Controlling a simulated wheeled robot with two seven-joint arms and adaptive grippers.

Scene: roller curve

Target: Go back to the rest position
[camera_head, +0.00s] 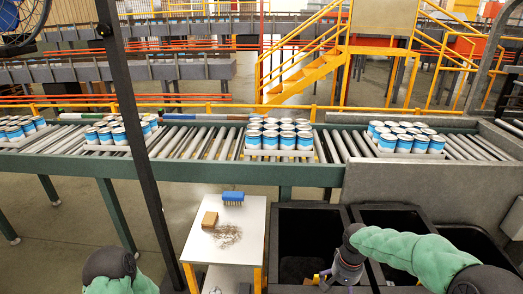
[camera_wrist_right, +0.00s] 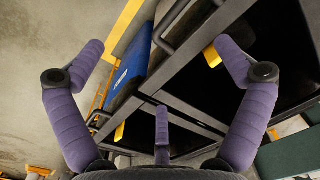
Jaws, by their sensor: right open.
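My right arm reaches in from the lower right in the head view, in a green sleeve. My right gripper (camera_head: 338,276) hangs over the front of the dark bins. In the right wrist view its purple fingers (camera_wrist_right: 158,62) are spread wide with nothing between them, so it is open and empty. Of my left arm only a dark joint and some green sleeve show at the bottom left of the head view. My left gripper is out of the picture.
Dark open bins (camera_head: 311,207) stand below the roller conveyor (camera_head: 205,143), which carries trays of blue-and-white cans (camera_head: 271,140). A small white table (camera_head: 250,245) left of the bins holds a blue brush (camera_head: 233,197), a tan block (camera_head: 209,219) and brown debris (camera_head: 226,236).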

